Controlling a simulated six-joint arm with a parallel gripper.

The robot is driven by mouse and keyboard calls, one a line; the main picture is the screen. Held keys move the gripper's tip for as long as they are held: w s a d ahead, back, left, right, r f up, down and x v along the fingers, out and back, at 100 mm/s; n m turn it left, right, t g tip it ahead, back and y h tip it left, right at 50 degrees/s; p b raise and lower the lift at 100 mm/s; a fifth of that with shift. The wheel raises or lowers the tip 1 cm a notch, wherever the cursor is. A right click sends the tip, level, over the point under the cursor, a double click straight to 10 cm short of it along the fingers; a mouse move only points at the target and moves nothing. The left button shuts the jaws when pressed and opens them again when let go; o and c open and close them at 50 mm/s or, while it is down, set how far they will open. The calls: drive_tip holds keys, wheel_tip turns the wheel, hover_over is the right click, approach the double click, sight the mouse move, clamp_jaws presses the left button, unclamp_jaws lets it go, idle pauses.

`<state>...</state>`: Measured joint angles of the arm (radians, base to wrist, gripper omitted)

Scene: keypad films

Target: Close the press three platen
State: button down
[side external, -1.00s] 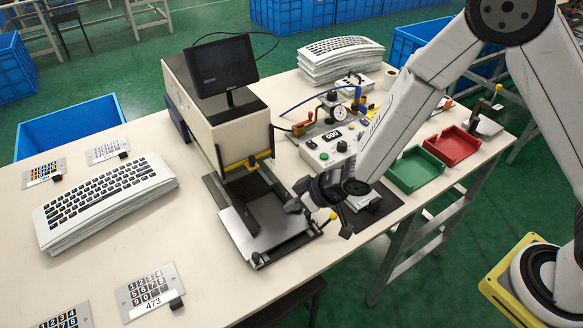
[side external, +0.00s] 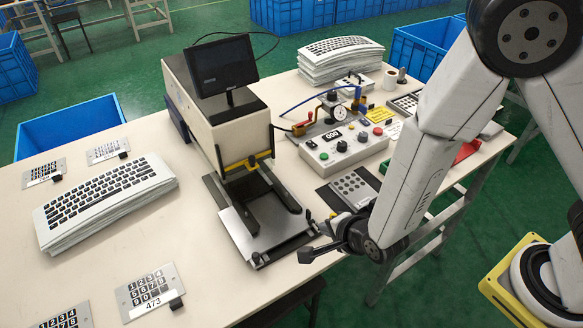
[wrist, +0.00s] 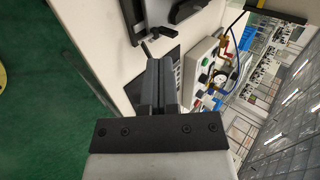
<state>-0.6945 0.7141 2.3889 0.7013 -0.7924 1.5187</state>
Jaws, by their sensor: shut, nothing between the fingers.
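A large beige press (side external: 228,140) with a monitor on top stands mid-table. Its silver plate (side external: 243,238) lies flat at the front, with a dark fork-shaped frame (side external: 285,192) over its rear part. A flat grey pad with dark dots (side external: 355,187) lies on a black base to the right. No label tells me which is press three, and I cannot make out a separate platen. My gripper (side external: 304,256) is shut and empty, low by the front right corner of the silver plate. It also shows in the wrist view (wrist: 158,64); contact is unclear.
A control box (side external: 340,150) with buttons and a gauge stands behind the dotted pad. Keyboards (side external: 105,195) and keypad plates (side external: 150,290) lie on the left. A red tray (side external: 467,150) is partly hidden by my arm. The table's front edge is close to my gripper.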

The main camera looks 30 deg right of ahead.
sight(275, 187)
drive_tip(key=shift+s+d, duration=0.1)
drive_tip(key=x, duration=0.9)
drive_tip(key=shift+w+d+f, duration=0.1)
drive_tip(key=shift+w+f, duration=0.1)
drive_tip(key=shift+f, duration=0.05)
drive_tip(key=w, duration=0.3)
drive_tip(key=shift+f, duration=0.1)
drive_tip(key=shift+w, duration=0.65)
drive_tip(key=w, duration=1)
drive_tip(key=shift+s, duration=0.15)
